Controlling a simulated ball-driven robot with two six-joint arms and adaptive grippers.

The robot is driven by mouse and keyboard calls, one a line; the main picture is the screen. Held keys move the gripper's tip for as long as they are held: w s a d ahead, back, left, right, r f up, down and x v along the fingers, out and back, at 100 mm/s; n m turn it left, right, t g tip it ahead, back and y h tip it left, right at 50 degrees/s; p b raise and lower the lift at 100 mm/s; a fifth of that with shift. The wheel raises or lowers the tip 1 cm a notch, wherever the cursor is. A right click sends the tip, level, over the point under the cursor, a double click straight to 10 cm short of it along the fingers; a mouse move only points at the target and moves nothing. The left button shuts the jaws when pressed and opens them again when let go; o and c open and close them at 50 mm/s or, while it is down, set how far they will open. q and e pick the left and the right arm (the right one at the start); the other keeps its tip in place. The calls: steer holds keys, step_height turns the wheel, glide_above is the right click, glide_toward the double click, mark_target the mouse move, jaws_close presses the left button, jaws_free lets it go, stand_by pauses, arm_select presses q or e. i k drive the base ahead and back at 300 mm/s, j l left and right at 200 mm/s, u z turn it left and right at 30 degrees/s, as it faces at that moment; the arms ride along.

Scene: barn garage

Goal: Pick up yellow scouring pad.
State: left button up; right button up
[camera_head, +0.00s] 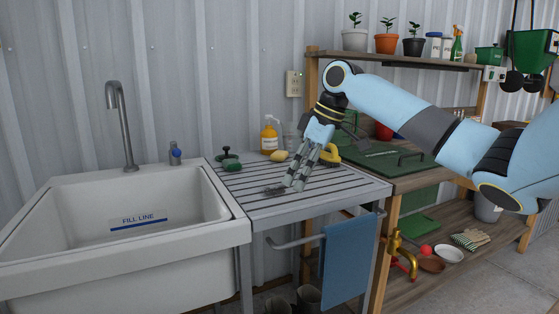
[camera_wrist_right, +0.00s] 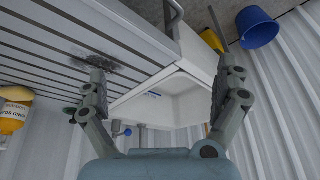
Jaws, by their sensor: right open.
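A small rounded yellow pad (camera_head: 279,156), likely the yellow scouring pad, lies on the slatted grey drainboard (camera_head: 345,189) beside the amber soap bottle. A yellow piece (camera_wrist_right: 15,93) also shows at the left edge of the wrist view. My right gripper (camera_head: 294,184) is over the drainboard, in front and to the right of the pad, fingers pointing down. In the wrist view, its fingers (camera_wrist_right: 163,92) are wide apart with nothing between them. My left gripper is not in view.
A green scrubber (camera_head: 231,165), the soap bottle (camera_head: 269,136) and a yellow-handled brush (camera_head: 331,153) stand or lie nearby. The white sink (camera_head: 60,239) is left; a blue towel (camera_head: 349,258) hangs in front.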

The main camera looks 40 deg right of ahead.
mark_target(280, 156)
steer(key=i+l, duration=0.35)
steer(key=l, duration=0.15)
steer(key=i+l, duration=0.35)
steer(key=l, duration=0.2)
steer(key=i+l, duration=0.4)
steer(key=l, duration=0.1)
